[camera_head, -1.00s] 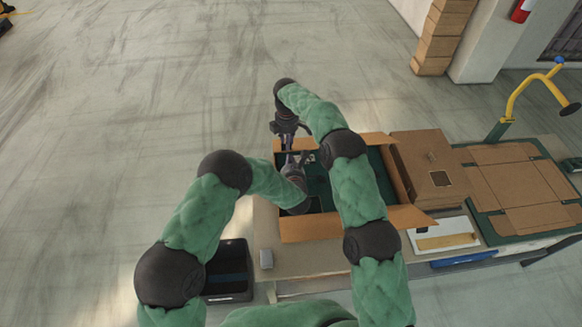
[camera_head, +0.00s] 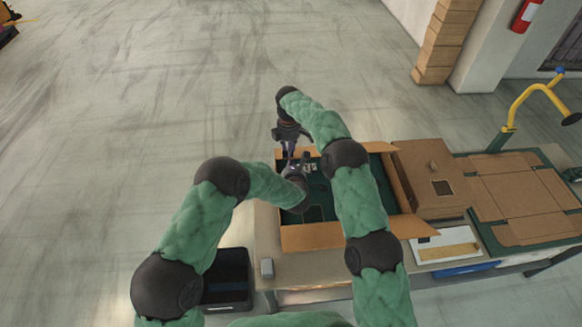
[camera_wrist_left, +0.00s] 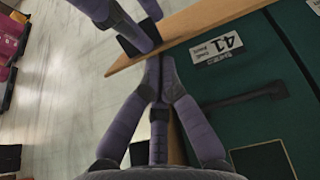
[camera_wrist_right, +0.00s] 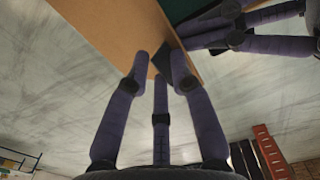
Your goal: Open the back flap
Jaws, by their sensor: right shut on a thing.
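The open brown carton (camera_head: 312,237) stands on the bench, with dark green inside and a white label marked 41 (camera_wrist_left: 217,47). Its back flap (camera_wrist_right: 110,25) runs along the far edge, raised in the right wrist view; it also shows in the left wrist view (camera_wrist_left: 225,12). My right gripper (camera_wrist_right: 160,65) reaches over the far side and is shut on the flap's edge. My left gripper (camera_wrist_left: 160,65) is at the inner side of the same flap, its fingertips drawn together, and seems to hold nothing. My arms hide part of the carton in the head view.
A closed brown box (camera_head: 430,175) stands right of the carton. Flat cardboard (camera_head: 515,195) lies on a green board further right, near a yellow stand (camera_head: 525,95). A black bin (camera_head: 226,280) is at the front left. The floor beyond the carton is clear.

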